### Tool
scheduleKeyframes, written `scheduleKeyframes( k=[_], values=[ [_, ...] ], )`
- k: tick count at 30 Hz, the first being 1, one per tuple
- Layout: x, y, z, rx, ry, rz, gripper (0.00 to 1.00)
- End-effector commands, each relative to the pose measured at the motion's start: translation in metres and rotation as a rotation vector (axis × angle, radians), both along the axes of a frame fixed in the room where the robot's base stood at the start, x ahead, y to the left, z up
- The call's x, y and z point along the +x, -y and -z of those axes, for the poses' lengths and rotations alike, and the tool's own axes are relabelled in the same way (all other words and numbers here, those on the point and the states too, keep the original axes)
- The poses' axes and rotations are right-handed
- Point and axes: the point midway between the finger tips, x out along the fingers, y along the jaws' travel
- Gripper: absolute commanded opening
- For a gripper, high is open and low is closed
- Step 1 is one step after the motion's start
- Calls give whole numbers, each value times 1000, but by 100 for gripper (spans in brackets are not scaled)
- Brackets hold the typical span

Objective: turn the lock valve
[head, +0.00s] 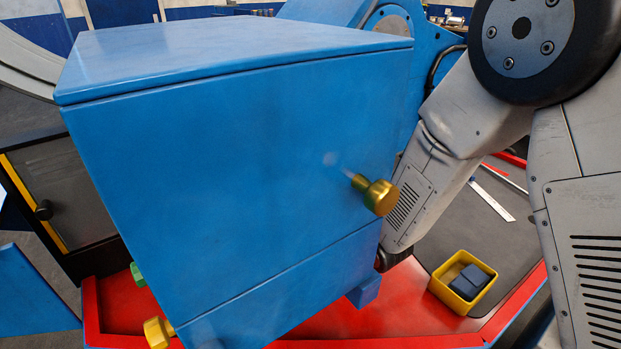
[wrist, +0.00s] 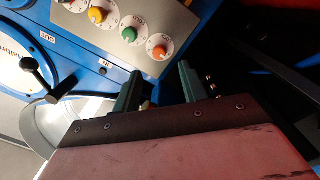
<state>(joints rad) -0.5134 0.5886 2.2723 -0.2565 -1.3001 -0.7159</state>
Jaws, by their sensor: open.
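My gripper (wrist: 160,72) shows in the wrist view with its two dark green fingers spread apart and nothing seen held between them. Just beyond the fingertips is a grey panel with several coloured knobs, among them a green knob (wrist: 132,34) and an orange-red knob (wrist: 160,47). A black lever with a ball end (wrist: 36,73) is on the blue machine front at the left, apart from the fingers. No part is clearly marked as the lock valve, so I cannot tell which one it is. In the head view my gripper is hidden behind the blue cabinet (head: 240,150).
The cabinet fills the middle of the head view, with a brass knob (head: 377,195) sticking out. A yellow bin (head: 462,283) holding dark blocks stands at the lower right by the red tray edge. In the wrist view a pale curved part (wrist: 62,125) lies left of the fingers.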

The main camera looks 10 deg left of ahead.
Motion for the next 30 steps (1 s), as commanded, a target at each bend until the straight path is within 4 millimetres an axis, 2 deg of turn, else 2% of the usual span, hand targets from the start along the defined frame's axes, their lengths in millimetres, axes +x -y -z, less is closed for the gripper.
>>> scheduleKeyframes(
  k=[12, 24, 25, 29, 30],
  values=[
    [45, -42, -1, 0, 0, 1, 42],
    [53, -49, -1, 0, -2, 3, 42],
    [53, -49, -1, 0, -2, 3, 37],
    [53, -48, -1, 0, -2, 3, 1],
    [52, -48, -1, 0, -1, 2, 0]
  ],
)
